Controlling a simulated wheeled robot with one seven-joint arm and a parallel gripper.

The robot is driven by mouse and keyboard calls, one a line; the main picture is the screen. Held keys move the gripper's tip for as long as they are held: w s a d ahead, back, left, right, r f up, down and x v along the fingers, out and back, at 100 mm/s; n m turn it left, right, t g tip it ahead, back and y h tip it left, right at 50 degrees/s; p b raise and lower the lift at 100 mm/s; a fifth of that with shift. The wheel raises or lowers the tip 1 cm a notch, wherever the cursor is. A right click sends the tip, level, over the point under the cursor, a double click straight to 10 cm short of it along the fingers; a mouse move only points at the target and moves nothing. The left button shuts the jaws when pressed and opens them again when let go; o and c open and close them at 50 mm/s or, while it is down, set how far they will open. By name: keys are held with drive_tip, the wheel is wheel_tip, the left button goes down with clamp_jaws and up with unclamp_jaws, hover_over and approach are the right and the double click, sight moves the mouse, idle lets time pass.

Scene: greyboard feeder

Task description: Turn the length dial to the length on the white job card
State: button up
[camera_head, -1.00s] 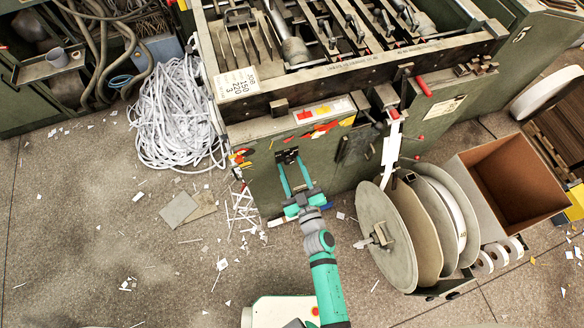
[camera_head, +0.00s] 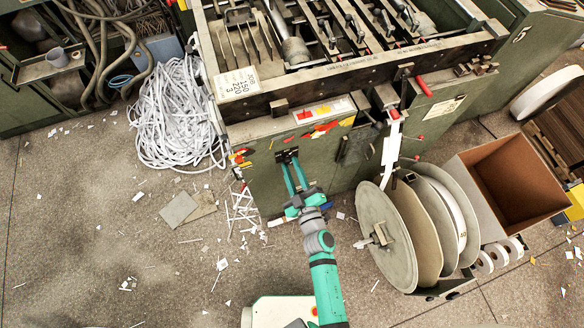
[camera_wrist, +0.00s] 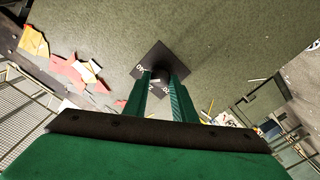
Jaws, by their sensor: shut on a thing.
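The length dial sits on the green machine front, at a small dark square plate (camera_head: 287,155). In the wrist view the dark plate (camera_wrist: 150,58) looks like a diamond with white marks near its corners, too small to read surely. My gripper (camera_head: 288,163) reaches the plate from below, its green fingers shut on the dial knob at the plate's middle. The fingertips (camera_wrist: 162,84) hide most of the knob, so its pointing cannot be told. The white job card (camera_head: 238,83) is on the machine's upper left corner; it seems to read JOB, 150, 220, 3.
A red, yellow and white label strip (camera_head: 325,110) is above the dial. To the right are a red-handled lever (camera_head: 423,87), large reels (camera_head: 386,235) and an open cardboard box (camera_head: 515,185). A heap of white strips (camera_head: 175,115) lies left. The floor at lower left is mostly clear.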

drive_tip(key=n, duration=0.4)
drive_tip(key=shift+n, duration=1.8)
drive_tip(key=o, duration=1)
drive_tip(key=shift+o, duration=0.2)
drive_tip(key=v, duration=1)
drive_tip(key=shift+s, duration=0.4)
drive_tip(key=shift+d, duration=0.1)
